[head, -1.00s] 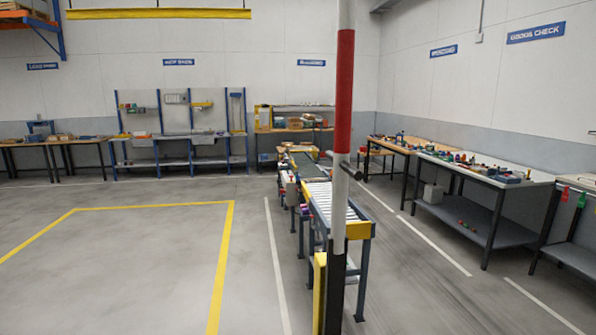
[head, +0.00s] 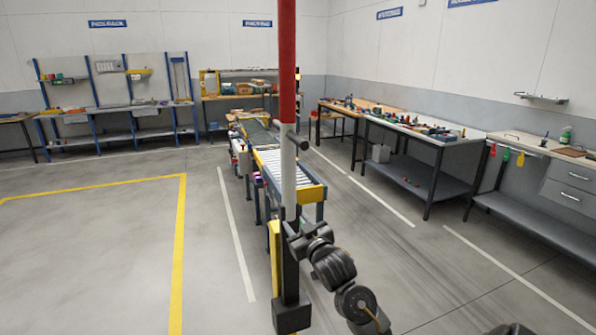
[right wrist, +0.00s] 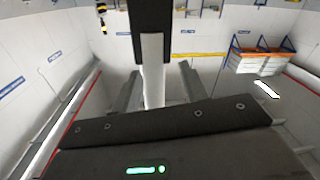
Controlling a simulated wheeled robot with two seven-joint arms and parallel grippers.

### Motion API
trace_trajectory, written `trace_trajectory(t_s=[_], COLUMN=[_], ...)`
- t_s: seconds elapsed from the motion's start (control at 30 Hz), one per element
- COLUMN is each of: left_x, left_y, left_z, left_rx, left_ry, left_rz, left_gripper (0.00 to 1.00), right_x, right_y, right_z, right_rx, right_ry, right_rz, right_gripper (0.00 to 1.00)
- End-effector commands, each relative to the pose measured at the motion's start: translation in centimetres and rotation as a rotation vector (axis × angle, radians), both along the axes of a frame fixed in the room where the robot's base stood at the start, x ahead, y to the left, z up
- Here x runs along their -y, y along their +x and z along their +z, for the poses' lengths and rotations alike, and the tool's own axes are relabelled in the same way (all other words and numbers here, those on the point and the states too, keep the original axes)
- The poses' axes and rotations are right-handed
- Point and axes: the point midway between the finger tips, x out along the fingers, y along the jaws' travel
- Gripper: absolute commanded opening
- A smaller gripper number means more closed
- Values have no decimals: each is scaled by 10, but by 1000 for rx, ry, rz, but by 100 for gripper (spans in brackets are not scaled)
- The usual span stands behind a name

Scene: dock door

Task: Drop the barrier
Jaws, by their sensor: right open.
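The barrier is a red and white pole (head: 289,180) standing upright in the head view. Its black lower end meets a dark post and foot (head: 291,314), with a yellow panel beside it. A short dark peg handle (head: 298,141) sticks out from the white part. My right gripper (head: 290,229) is at the pole's lower end, below the handle. In the right wrist view the open fingers (right wrist: 159,88) show on either side of the pale pole (right wrist: 153,72), with a dark section above it. I cannot tell whether they touch it. My left gripper is out of view.
A roller conveyor (head: 285,172) runs behind the pole. Workbenches, including a white-topped one (head: 440,139), line the right wall. The floor left of the pole is clear, marked with a yellow line (head: 180,240).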

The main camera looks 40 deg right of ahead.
Motion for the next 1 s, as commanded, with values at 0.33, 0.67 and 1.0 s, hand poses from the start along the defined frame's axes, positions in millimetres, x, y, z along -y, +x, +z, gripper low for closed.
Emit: trace_trajectory(t_s=[0.33, 0.67, 1.0], left_x=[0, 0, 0], left_y=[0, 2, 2], left_z=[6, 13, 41], left_rx=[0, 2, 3], left_ry=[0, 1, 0], left_rz=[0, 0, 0], left_gripper=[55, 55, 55], right_x=[-15, -13, 1], right_y=[-82, -77, -21], right_z=[188, 202, 227], right_rx=[355, 372, 371], right_ry=[-80, -85, -85], right_rz=[-3, -3, -3], right_gripper=[43, 43, 43])
